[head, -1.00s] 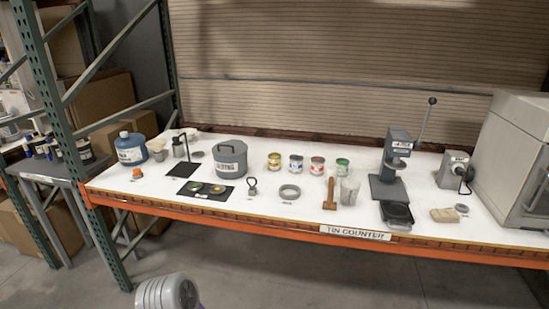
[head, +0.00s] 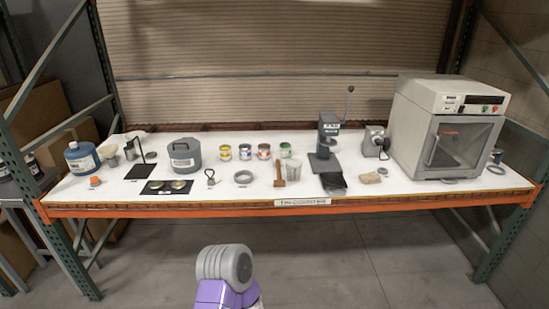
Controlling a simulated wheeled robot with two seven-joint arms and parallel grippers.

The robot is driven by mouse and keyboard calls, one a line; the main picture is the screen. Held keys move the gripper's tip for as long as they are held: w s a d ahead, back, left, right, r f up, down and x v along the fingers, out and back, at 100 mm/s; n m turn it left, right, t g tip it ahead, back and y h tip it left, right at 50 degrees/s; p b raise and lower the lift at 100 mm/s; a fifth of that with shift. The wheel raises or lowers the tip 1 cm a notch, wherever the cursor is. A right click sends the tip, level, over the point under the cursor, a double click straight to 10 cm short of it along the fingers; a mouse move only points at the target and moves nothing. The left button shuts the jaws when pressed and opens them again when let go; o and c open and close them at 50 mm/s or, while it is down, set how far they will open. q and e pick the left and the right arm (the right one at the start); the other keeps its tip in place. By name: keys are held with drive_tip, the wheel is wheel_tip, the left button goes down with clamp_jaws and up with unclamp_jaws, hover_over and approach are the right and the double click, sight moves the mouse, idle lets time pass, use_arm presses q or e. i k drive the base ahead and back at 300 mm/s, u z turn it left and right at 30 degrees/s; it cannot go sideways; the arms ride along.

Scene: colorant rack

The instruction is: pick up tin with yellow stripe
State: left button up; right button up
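The tin with the yellow stripe (head: 225,153) stands upright on the white counter (head: 215,190), leftmost in a row of small tins. To its right stand a tin with a blue stripe (head: 245,153), one with a red stripe (head: 264,152) and one with a green stripe (head: 285,151). Gaps separate the tins. A grey and purple part of my own body shows at the bottom middle, well in front of the counter. Neither of my grippers shows in the head view.
A grey lidded pot (head: 185,156) stands left of the yellow-striped tin. A grey ring (head: 244,177) and a wooden-handled tool (head: 280,174) lie nearer the front. A lever press (head: 327,150) and a large machine (head: 440,130) stand right. The orange beam (head: 240,211) edges the counter.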

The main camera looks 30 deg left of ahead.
sight(225, 154)
drive_tip(key=z, duration=0.1)
drive_tip(key=i, duration=1.25)
drive_tip(key=u, duration=1.1)
drive_tip(key=i, duration=1.2)
drive_tip(key=u, duration=1.25)
